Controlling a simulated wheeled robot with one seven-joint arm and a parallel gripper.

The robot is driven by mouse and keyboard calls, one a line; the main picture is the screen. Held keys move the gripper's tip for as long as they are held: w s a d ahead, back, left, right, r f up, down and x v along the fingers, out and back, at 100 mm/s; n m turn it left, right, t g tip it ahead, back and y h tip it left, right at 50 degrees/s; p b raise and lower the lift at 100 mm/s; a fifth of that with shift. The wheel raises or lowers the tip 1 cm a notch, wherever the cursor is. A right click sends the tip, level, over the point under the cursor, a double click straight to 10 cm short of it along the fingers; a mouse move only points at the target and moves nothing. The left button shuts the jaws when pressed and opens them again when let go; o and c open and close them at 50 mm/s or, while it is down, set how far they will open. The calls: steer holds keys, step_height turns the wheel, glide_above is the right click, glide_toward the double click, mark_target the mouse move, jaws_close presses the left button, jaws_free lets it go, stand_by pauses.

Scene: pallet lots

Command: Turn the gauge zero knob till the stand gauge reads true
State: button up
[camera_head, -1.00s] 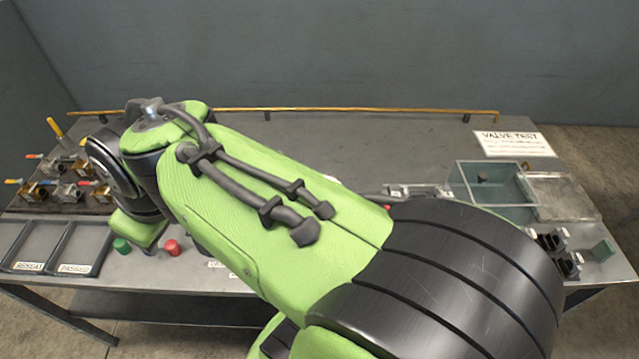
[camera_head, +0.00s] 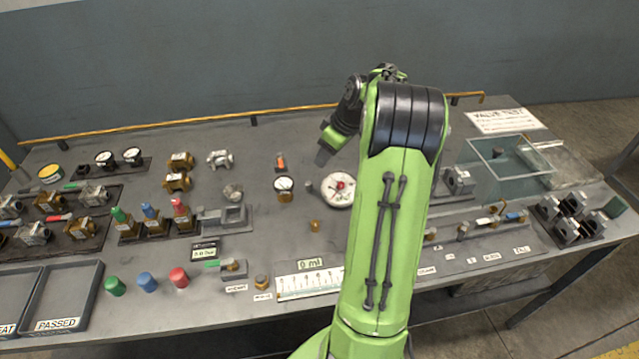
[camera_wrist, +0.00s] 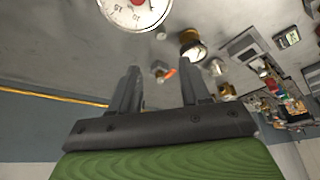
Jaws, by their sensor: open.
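A large round white dial (camera_head: 336,198) with a red centre lies face up on the bench; its edge also shows at the top of the wrist view (camera_wrist: 150,14). A small white-faced gauge (camera_head: 284,184) on a brass fitting stands left of it, also in the wrist view (camera_wrist: 195,52). A small grey knob-like piece (camera_head: 309,187) sits between them. I cannot tell which part is the zero knob, and the readings are too small to make out. My gripper (camera_wrist: 160,68) is open and empty, above the bench behind the dial; the head view shows it side-on (camera_head: 322,157).
A small orange-tipped fitting (camera_head: 281,163) stands behind the small gauge. Coloured-cap valves (camera_head: 151,218) and dark trays (camera_head: 62,295) are at left. A glass tank (camera_head: 500,165) and black blocks (camera_head: 568,215) are at right. A yellow rail (camera_head: 200,121) runs along the back edge.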

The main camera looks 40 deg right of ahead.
mark_target(309, 183)
steer(key=b+x, duration=0.2)
steer(key=x, duration=1.3)
steer(key=shift+s+a, duration=0.1)
steer(key=shift+a, duration=0.05)
steer(key=shift+r, duration=0.1)
jaws_close()
